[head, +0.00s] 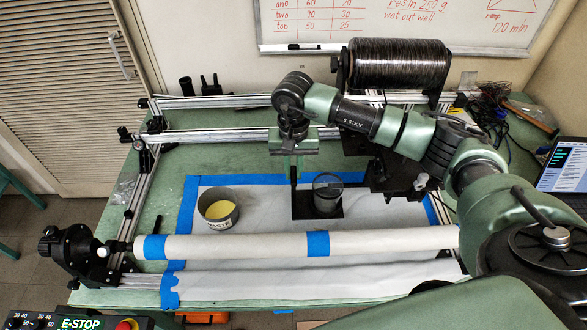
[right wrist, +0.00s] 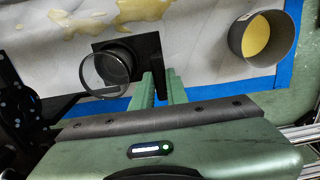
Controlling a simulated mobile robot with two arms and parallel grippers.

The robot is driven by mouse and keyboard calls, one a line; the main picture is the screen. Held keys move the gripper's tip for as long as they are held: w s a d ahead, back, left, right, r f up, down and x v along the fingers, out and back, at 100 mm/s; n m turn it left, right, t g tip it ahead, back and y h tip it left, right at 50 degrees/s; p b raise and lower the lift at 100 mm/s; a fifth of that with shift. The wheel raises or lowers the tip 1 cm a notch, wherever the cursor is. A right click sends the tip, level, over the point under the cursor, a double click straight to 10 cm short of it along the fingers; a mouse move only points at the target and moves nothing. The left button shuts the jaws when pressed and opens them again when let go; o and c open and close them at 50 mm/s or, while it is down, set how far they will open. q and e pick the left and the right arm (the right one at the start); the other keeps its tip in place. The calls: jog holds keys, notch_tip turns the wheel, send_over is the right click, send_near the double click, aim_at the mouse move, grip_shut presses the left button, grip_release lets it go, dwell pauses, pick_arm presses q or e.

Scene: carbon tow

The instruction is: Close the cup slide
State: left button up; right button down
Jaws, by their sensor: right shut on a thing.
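The cup slide shows as a black plate (head: 300,208) with a clear round cup (head: 327,197) standing on it, on the white sheet below the winding frame. In the right wrist view the cup (right wrist: 106,72) sits on the black plate (right wrist: 108,45), left of the fingers. My right gripper (head: 294,172) points down at the left edge of the plate. In the right wrist view its fingers (right wrist: 160,88) are shut on the dark upright edge of the slide; the exact contact is partly hidden. My left gripper is in neither view.
A grey waste pot (head: 218,224) with yellow liquid stands to the left; it also shows in the wrist view (right wrist: 290,40). A white-wrapped tube (head: 240,243) spans the front. A black carbon spool (head: 397,64) stands behind. Metal rails (head: 210,135) cross behind the gripper.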

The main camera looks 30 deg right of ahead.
jog(key=shift+r, duration=0.1)
dwell(0.5)
jog(key=s+d+b, duration=0.5)
jog(key=s+d, duration=0.1)
jog(key=d, duration=0.6)
jog(key=shift+d+b, duration=0.35)
jog(key=shift+d, duration=0.05)
jog(key=c, duration=1.4)
grip_release()
jog(key=shift+r, duration=0.1)
notch_tip(320, 180, up, 8)
jog(key=b, duration=0.2)
jog(key=shift+f, duration=0.2)
